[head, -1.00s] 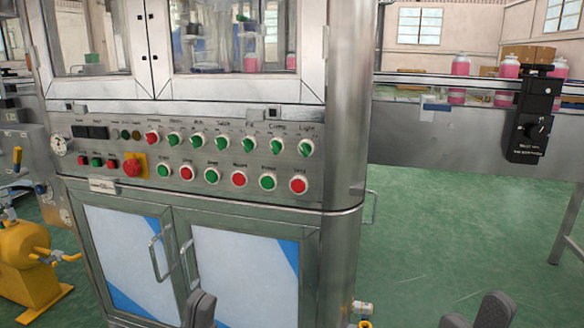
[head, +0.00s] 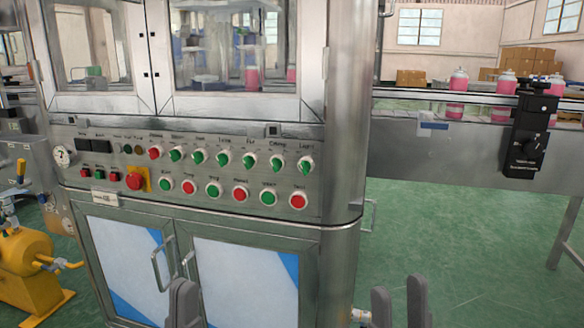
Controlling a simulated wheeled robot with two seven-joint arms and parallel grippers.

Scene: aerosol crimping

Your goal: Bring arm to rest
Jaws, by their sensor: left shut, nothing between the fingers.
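My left gripper (head: 184,302) stands at the bottom of the head view, in front of the cabinet doors. Its fingers are together, with nothing seen between them. My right gripper (head: 400,304) is at the bottom, right of the cabinet, over the green floor. Its two grey fingertips are apart with a clear gap and nothing between them. The metal machine cabinet (head: 270,222) fills the left and middle, with a control panel (head: 120,158) of green and red knobs and buttons. Neither gripper appears to touch the panel. The arms behind the fingers are out of frame.
A conveyor (head: 400,145) with several pink bottles (head: 457,92) runs off to the right, with a black control unit (head: 530,133) on its side. A yellow device (head: 28,262) stands at left. The green floor (head: 480,235) below the conveyor is clear.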

